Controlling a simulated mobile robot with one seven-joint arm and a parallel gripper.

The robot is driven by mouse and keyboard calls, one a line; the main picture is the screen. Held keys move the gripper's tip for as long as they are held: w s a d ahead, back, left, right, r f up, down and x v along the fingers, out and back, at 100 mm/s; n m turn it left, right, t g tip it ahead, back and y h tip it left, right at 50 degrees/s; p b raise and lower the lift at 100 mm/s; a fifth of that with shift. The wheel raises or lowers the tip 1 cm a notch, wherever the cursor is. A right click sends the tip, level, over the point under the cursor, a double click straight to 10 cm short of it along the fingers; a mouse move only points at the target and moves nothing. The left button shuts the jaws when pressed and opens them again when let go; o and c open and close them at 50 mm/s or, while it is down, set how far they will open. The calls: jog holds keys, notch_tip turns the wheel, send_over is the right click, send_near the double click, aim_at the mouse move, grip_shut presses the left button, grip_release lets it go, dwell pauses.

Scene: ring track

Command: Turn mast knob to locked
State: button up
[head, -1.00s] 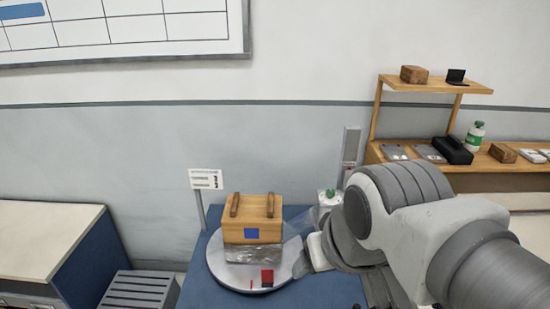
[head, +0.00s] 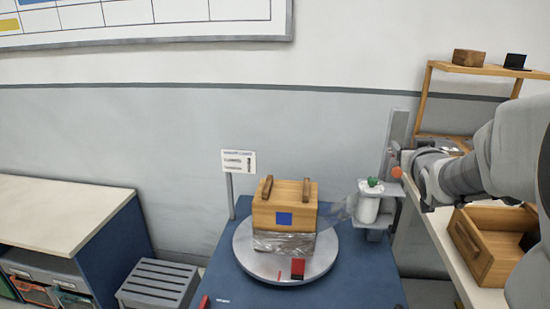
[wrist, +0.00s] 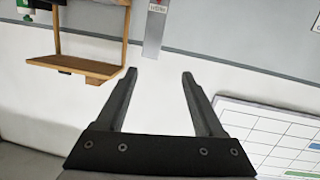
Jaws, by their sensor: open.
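In the head view a grey upright mast (head: 398,130) stands at the back right of the blue table. An orange knob (head: 396,172) sits on its lower part, right beside the end of my arm. In the wrist view the mast (wrist: 154,35) is beyond my gripper (wrist: 159,74), with a partly cut-off label at the top edge. My gripper is open and nothing shows between its fingers. The knob does not show in the wrist view, and I cannot tell whether my gripper touches it. The knob's setting is too small to read.
A turntable (head: 240,258) on the blue table (head: 385,290) carries a wooden box (head: 285,205) on a film-wrapped base and a red block (head: 298,268). A film roll (head: 368,205) stands by the mast. A wooden shelf (head: 460,72) and an open wooden box (head: 480,245) are at right.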

jog(key=t+b, duration=0.2)
jog(key=b, duration=0.4)
send_near(398, 173)
jog(key=shift+y, duration=0.4)
jog(key=b+x, duration=0.2)
jog(key=x, duration=0.7)
jog(key=shift+w+d, duration=0.1)
jog(key=shift+d, duration=0.1)
jog(key=shift+c, duration=0.2)
grip_shut()
